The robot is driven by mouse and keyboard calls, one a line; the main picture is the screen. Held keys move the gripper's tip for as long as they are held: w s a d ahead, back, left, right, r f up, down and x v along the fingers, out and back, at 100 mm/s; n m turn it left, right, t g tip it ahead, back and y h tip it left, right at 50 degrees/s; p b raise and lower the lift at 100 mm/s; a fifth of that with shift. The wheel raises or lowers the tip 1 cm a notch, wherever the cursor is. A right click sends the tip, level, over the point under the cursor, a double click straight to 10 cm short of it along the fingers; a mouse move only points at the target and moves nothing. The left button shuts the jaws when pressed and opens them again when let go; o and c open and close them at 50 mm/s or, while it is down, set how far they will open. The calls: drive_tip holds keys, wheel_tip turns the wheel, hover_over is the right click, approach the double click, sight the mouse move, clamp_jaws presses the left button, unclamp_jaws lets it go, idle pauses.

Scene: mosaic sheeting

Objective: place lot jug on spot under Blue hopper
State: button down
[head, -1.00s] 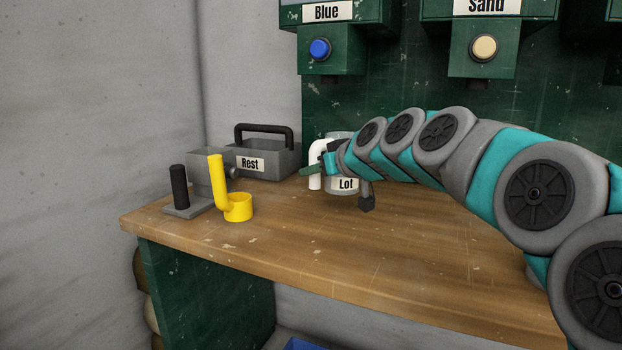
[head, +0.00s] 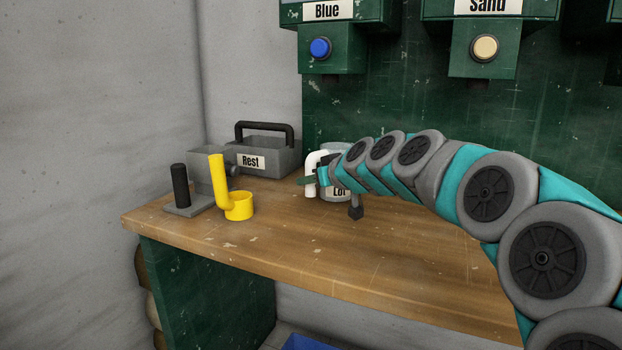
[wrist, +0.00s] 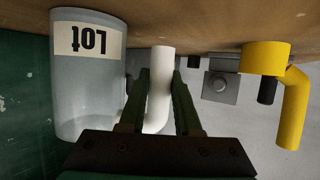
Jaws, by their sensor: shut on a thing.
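The lot jug (head: 334,150) is a clear grey vessel with a white handle and a "Lot" label. It is upright at the back of the bench, below the Blue hopper (head: 345,45) with its blue button. My gripper (head: 313,181) is shut on the jug's white handle. In the wrist view, the picture is upside down; the fingers (wrist: 158,88) straddle the handle (wrist: 160,62), with the jug (wrist: 88,95) to the left. The jug's base is close to the bench, but I cannot tell whether it touches. My arm partly covers the jug, and the spot is not visible.
A grey Rest box (head: 280,162) with a black handle stands left of the jug. A yellow cup with a tall handle (head: 239,207) and a grey device with a black grip (head: 180,187) stand further left. The Sand hopper (head: 484,50) hangs right. The bench's front (head: 330,250) is clear.

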drive_tip(key=shift+f, duration=0.1)
drive_tip(key=c, duration=0.6)
unclamp_jaws()
drive_tip(key=shift+r, duration=0.3)
drive_tip(key=shift+s+d, duration=0.25)
drive_tip(key=shift+s, duration=0.05)
drive_tip(key=b+v, duration=0.1)
drive_tip(key=v, duration=1)
drive_tip(key=shift+s+d, duration=0.1)
